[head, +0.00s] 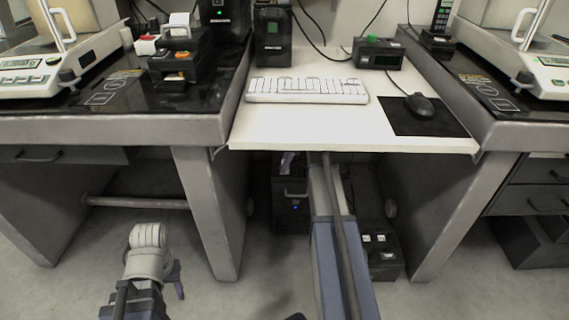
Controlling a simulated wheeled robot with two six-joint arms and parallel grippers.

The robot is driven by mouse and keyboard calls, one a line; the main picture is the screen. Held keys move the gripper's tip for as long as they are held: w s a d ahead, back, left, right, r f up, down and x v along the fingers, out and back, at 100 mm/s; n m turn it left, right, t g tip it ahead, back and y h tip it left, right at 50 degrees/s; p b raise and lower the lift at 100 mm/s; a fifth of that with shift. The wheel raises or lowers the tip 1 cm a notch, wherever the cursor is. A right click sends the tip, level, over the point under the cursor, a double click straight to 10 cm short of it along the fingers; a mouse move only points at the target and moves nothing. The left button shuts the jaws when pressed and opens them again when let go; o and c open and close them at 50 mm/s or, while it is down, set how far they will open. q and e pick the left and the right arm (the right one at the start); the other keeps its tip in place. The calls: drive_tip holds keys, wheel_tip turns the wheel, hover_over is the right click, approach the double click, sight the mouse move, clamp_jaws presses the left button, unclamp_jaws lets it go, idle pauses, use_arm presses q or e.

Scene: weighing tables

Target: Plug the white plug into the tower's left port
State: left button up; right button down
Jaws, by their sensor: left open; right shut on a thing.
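A dark tower-like case (291,207) with a small blue light stands on the floor under the white desk, partly behind my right arm. Its ports cannot be made out. The white plug cannot be made out. My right arm reaches forward beneath the desk's front edge, just right of the case. Its gripper is hidden under the desktop, and so is anything in it. My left gripper (178,281) is low over the floor at the lower left, mostly hidden by its own wrist, well apart from the case. It is open, and nothing shows in it.
The white desk (260,133) carries a keyboard (307,90) and a mouse (420,105) on a black mat. A low black box (383,257) with small white parts on top stands right of my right arm. Table legs flank the space under the desk. Balances stand on both side tables.

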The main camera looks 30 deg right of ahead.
drive_tip(key=shift+f, duration=0.2)
unclamp_jaws()
idle(0.5)
drive_tip(key=shift+r, duration=0.1)
